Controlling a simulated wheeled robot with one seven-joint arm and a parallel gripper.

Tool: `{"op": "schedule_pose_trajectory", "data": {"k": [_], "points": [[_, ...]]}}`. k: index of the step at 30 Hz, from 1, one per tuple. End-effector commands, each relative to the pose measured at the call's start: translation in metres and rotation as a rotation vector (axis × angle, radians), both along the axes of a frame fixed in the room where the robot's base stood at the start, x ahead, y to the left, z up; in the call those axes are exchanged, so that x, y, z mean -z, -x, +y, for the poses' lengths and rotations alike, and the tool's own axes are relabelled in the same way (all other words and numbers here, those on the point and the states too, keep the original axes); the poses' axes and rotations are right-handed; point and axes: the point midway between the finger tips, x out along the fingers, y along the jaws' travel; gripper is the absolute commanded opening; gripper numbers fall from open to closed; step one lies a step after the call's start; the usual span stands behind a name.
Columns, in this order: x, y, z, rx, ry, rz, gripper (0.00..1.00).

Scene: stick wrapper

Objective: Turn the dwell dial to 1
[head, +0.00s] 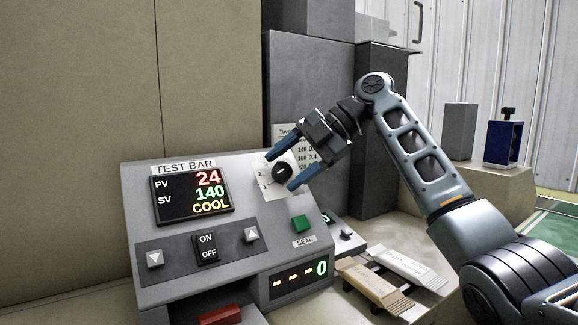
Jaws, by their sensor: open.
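The dwell dial (282,172) is a round black knob on a white plate at the upper right of the grey control panel (228,254). The numbers 2 and 1 show at the plate's left side; other marks are hidden by my gripper. The knob's pointer setting is too small to tell. My gripper (285,171) is open, with one blue finger above-left of the dial and the other below-right of it. The dial appears between the fingertips; I cannot tell whether they touch it.
The panel display (193,194) reads PV 24, SV 140, COOL. An ON/OFF switch (207,248), arrow buttons, a green SEAL button (299,223) and a red part (221,315) are nearby. Wrapped sticks (374,285) lie at the right. A dark cabinet (309,90) stands behind.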

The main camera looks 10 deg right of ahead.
Motion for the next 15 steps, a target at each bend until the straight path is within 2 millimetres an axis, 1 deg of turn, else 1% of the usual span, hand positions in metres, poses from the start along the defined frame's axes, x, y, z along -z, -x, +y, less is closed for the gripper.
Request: {"op": "schedule_pose_trajectory", "data": {"k": [5, 9, 15], "points": [[-0.012, 0.002, -0.015, 0.001, -0.001, -0.001, 0.65], [-0.027, 0.005, -0.034, 0.003, -0.001, -0.002, 0.65], [-0.043, 0.009, -0.053, 0.001, 0.0, -0.001, 0.65]]}}
